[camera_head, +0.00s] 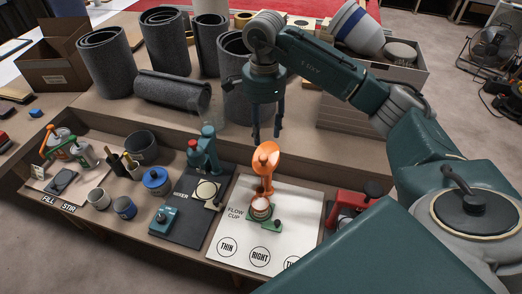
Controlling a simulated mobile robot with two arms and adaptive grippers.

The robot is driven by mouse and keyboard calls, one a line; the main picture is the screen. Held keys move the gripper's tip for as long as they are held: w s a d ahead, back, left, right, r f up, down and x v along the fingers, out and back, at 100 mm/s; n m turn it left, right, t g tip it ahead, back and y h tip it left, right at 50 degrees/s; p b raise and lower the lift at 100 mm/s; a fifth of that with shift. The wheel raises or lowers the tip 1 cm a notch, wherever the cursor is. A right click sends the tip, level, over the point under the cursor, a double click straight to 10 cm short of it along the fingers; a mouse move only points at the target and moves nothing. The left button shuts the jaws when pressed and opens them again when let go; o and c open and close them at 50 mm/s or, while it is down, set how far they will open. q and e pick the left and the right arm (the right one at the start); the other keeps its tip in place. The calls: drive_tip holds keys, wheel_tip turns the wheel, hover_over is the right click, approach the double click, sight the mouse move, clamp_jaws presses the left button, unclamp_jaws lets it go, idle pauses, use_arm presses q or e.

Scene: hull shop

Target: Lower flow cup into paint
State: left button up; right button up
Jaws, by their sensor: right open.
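A white board (232,228) lettered FLOW CUP stands at the front of the bench. On it, an orange cup-like piece (265,156) stands upright above a green base. A small round container with a pale top (260,205) sits at its foot. I cannot tell for certain which piece is the flow cup or whether the container holds paint. My right gripper (266,137) points down just above and behind the orange piece. Its two fingers are apart with nothing between them. My left gripper is not in view.
Left of the board is a dark mat (178,236) with a teal mixer (203,150) and a small teal device (163,220). Several cups and tins stand farther left. A red-and-black device (350,207) is at the right. Grey rolls (105,65) stand behind.

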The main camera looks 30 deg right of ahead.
sight(263, 157)
wheel_tip(263, 157, down, 9)
drive_tip(key=shift+r+p, duration=0.15)
drive_tip(key=shift+p, duration=1.1)
drive_tip(key=shift+f, duration=0.75)
drive_tip(key=shift+c, duration=0.7)
clamp_jaws()
